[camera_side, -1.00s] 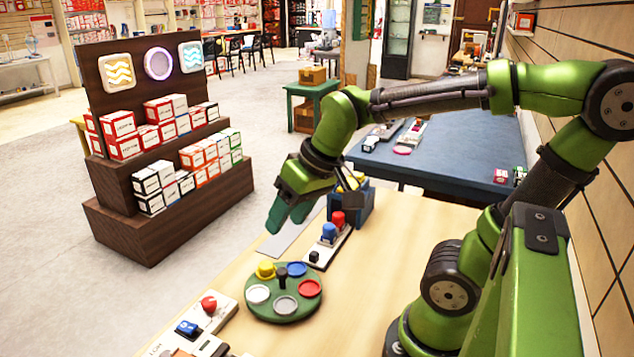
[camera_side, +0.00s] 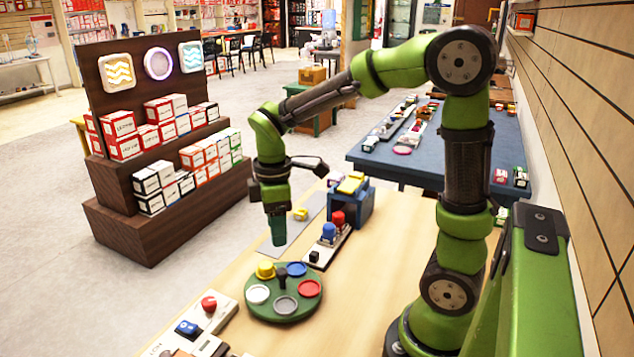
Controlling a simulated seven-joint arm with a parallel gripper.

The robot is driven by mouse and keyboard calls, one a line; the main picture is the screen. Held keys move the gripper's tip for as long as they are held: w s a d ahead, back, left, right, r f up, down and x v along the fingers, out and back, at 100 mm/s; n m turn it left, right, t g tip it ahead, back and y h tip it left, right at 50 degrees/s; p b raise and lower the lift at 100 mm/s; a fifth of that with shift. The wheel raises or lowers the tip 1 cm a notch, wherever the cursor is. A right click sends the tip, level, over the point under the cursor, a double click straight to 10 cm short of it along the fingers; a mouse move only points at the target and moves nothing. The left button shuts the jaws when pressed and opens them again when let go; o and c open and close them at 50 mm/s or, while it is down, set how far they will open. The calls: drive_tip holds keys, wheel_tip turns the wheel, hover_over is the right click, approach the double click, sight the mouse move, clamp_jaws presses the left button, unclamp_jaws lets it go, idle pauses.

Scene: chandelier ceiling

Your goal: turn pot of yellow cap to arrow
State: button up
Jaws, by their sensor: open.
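A round green turntable (camera_side: 263,314) lies on the wooden table. Its pot with a raised yellow cap (camera_side: 265,270) is at the back left. Flat blue (camera_side: 297,268), red (camera_side: 309,288), grey (camera_side: 285,305) and white (camera_side: 258,294) discs share the turntable, around a dark central knob (camera_side: 282,273). My gripper (camera_side: 277,242) points down just behind and above the turntable, right of the yellow cap. It is open and holds nothing; its fingers overlap in this view. I cannot make out an arrow clearly; a small yellow piece (camera_side: 300,214) lies on a grey strip behind.
Close behind at right is a switch box (camera_side: 325,248) with blue and red knobs, then a blue block (camera_side: 352,207) with yellow pieces on top. A button panel (camera_side: 205,317) sits at front left. Bare table (camera_side: 375,265) lies right of the turntable.

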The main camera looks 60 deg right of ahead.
sight(280, 271)
wheel_tip(280, 271, down, 10)
drive_tip(key=shift+f, duration=0.25)
clamp_jaws()
idle(0.3)
